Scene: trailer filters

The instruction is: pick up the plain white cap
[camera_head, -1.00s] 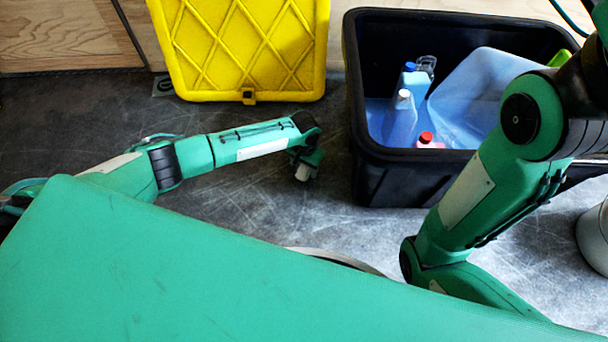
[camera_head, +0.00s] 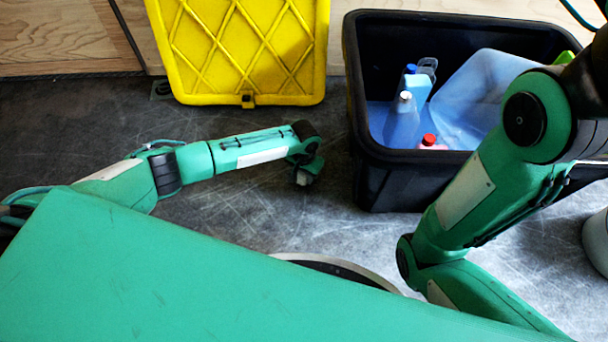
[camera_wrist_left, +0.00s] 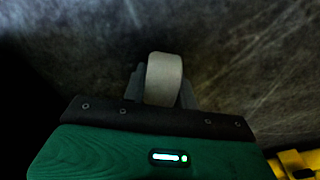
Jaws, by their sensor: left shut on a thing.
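The plain white cap (camera_wrist_left: 164,78) shows in the left wrist view as a pale, short round piece between the two grey fingers. My left gripper (camera_wrist_left: 162,88) is shut on it. In the head view my left gripper (camera_head: 305,176) hangs over the grey floor, left of the black crate, with a small pale spot at its tip. The fingers are too small there to make out. My right arm comes in from the upper right, but its gripper is out of sight.
A black crate (camera_head: 385,185) holds several bottles and a large bluish clear container (camera_head: 470,95). A yellow ribbed lid (camera_head: 240,50) stands against the wooden wall (camera_head: 50,35). A pale round container (camera_head: 597,240) is at the right edge.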

